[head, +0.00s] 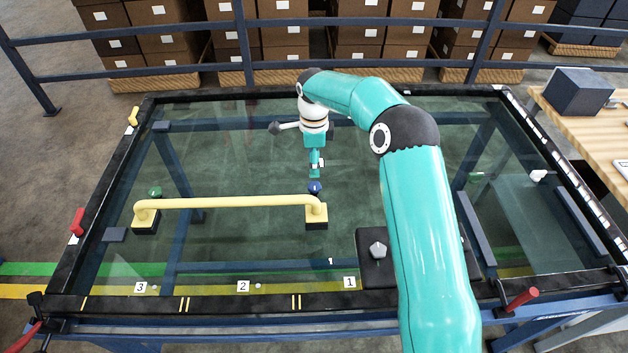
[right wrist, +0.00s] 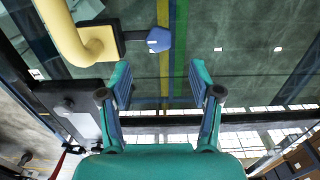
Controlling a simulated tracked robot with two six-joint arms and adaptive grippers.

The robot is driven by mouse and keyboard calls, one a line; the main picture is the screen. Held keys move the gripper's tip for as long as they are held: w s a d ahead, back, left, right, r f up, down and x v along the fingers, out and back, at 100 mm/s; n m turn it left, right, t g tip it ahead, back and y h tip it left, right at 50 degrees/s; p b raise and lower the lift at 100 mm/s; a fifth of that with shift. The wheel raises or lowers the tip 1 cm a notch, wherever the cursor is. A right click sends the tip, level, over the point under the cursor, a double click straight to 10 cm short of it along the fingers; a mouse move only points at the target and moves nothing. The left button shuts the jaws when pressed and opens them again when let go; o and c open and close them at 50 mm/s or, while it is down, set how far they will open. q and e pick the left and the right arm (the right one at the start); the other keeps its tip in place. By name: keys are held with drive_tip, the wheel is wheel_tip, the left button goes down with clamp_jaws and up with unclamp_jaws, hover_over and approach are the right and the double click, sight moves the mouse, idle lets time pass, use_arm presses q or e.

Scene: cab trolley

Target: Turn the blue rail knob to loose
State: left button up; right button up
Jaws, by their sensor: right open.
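My right gripper (head: 316,164) is just behind and above the knob in the head view. In the right wrist view its two fingers (right wrist: 160,72) are apart with nothing between them. My left gripper is not in view.
A black block with a grey knob (head: 378,249) lies near my right arm. The glass has a black frame with red-handled clamps (head: 522,299). A wooden table (head: 590,130) stands right. The glass behind the rail is clear.

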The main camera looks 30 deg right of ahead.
sight(314, 185)
wheel_tip(314, 185, down, 8)
drive_tip(key=shift+s+f+p, duration=0.1)
drive_tip(key=shift+f+p, duration=0.15)
drive_tip(key=shift+p, duration=0.4)
drive_tip(key=c, duration=1.1)
drive_tip(key=shift+c, duration=0.2)
